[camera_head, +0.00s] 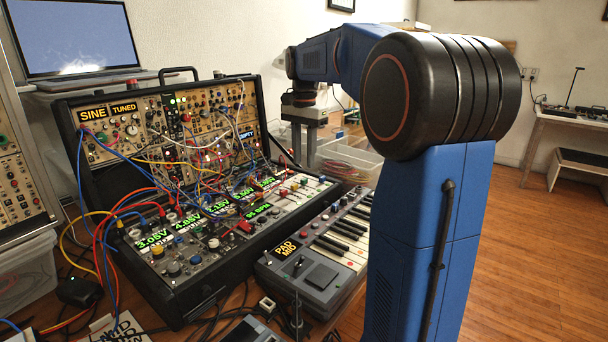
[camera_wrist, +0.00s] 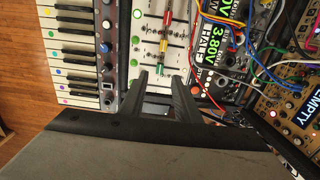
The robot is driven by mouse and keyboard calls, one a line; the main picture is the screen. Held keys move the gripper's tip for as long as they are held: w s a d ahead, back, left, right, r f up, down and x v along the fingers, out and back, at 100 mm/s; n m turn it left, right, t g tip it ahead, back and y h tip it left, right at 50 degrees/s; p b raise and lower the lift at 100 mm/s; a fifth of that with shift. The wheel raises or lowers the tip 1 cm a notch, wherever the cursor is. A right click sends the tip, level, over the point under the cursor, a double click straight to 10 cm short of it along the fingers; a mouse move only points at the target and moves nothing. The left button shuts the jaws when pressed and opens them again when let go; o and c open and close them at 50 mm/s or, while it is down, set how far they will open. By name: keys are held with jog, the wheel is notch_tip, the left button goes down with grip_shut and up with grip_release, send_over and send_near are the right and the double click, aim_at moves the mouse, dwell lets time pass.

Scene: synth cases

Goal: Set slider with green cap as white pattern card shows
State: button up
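A white slider panel (camera_head: 312,190) lies at the right end of the synth case; small coloured caps on it are too small to tell apart in the head view. In the wrist view my gripper (camera_wrist: 160,82) is open, empty, above the panel's lower part.
A keyboard (camera_head: 330,245) labelled PAD MID stands right of the case. Patch cables (camera_head: 205,160) cross the upright module rows. A clear bin (camera_head: 350,155) with cables stands behind. A laptop (camera_head: 80,40) is at the back left. Open wooden floor (camera_head: 530,260) lies at the right.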

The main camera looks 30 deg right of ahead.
aim_at(304, 179)
jog(key=shift+f, duration=2.95)
grip_shut()
